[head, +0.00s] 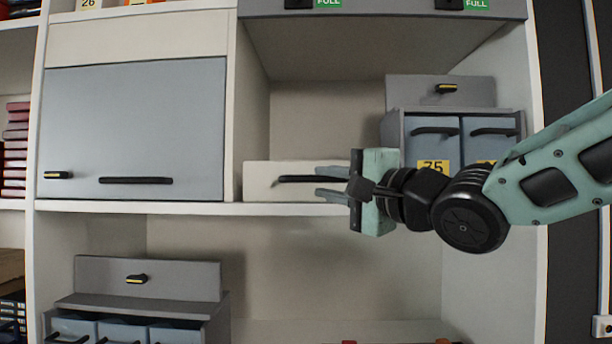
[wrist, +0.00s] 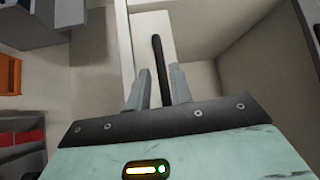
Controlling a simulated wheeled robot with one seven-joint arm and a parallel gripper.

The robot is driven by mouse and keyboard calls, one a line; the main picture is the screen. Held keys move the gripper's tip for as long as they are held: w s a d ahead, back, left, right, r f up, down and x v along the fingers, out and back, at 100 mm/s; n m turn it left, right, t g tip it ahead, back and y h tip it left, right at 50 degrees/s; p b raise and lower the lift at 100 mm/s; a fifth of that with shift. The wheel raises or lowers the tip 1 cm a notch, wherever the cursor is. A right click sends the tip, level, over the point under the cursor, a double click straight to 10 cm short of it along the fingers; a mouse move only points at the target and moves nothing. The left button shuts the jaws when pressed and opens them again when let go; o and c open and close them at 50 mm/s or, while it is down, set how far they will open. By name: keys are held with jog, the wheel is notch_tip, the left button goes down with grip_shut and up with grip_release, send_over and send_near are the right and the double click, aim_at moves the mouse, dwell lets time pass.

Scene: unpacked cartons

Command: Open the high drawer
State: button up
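A white drawer front (head: 260,181) with a long black bar handle (head: 297,179) sits low in the middle compartment of the shelf unit. In the wrist view the drawer front (wrist: 146,24) and its handle (wrist: 158,60) run away from my gripper. My gripper (head: 325,181) reaches in from the right, in front of the drawer's right part. Its two grey fingers are apart, one above and one below the handle in the head view. In the wrist view the fingers (wrist: 160,90) stand on either side of the handle's near end, with gaps visible. The drawer's right end is hidden behind my gripper.
A grey cabinet door (head: 135,125) with a black handle is at left. A grey unit with blue bins (head: 433,150) stands right of the drawer, close behind my arm. Another bin unit (head: 148,275) is at lower left. Space above the drawer is empty.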

aim_at(310, 180)
jog(key=shift+p+x, duration=0.7)
jog(key=shift+x, duration=2.05)
grip_shut()
